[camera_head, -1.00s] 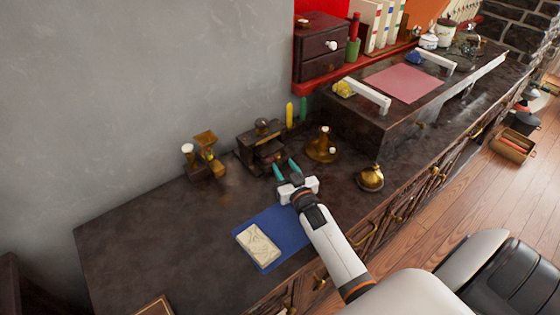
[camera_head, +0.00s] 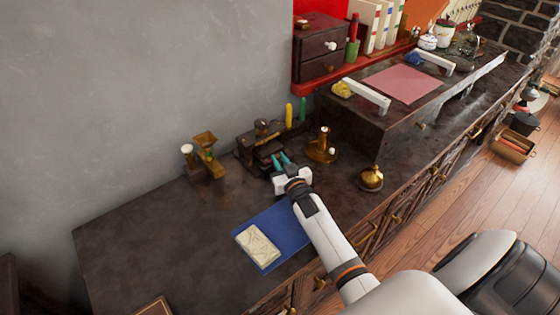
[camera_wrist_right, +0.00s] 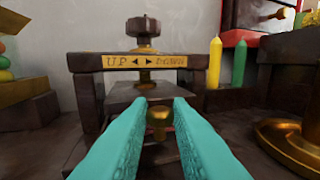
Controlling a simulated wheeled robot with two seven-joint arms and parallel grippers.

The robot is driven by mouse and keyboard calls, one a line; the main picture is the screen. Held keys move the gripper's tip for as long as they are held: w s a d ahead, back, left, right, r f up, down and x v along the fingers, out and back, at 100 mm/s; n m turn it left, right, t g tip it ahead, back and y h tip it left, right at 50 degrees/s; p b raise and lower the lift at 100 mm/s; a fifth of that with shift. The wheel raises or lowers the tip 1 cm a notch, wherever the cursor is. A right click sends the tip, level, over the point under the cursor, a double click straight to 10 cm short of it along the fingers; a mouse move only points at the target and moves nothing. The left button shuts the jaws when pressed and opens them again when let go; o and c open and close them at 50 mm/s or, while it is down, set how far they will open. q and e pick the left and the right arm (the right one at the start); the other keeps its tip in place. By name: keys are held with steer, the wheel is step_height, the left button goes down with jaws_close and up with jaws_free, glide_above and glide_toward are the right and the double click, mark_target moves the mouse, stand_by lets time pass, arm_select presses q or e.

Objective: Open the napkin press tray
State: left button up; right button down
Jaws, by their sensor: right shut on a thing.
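The napkin press (camera_head: 252,137) is a dark wooden frame with a screw on top, standing on the counter near the wall. In the right wrist view the press (camera_wrist_right: 88,95) fills the middle, with a brass plate reading UP and DOWN (camera_wrist_right: 146,62) on its crossbar. A round brass knob (camera_wrist_right: 159,117) on the front of the press tray (camera_wrist_right: 125,98) sits between my teal fingers. My right gripper (camera_head: 280,160) is at the front of the press, shut on that knob. In the head view the arm and fingers partly hide the tray. My left gripper does not show.
A brass candle holder (camera_head: 321,150) stands close to the right of the press. A brass grinder-like object (camera_head: 207,160) is to its left. Green (camera_head: 303,109) and yellow (camera_head: 289,115) candles stand behind.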

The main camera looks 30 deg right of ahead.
steer(key=shift+s+p, duration=0.4)
steer(key=shift+s, duration=0.05)
steer(key=s+p, duration=0.1)
steer(key=s, duration=0.2)
steer(key=s+p, duration=0.2)
steer(key=s, duration=0.2)
steer(key=s+d+p, duration=0.1)
steer(key=s+p, duration=0.1)
steer(key=s, duration=0.2)
steer(key=shift+s, duration=0.45)
steer(key=shift+f, duration=0.15)
steer(key=c, duration=1.7)
jaws_free()
steer(key=o, duration=0.4)
steer(key=shift+s, duration=0.1)
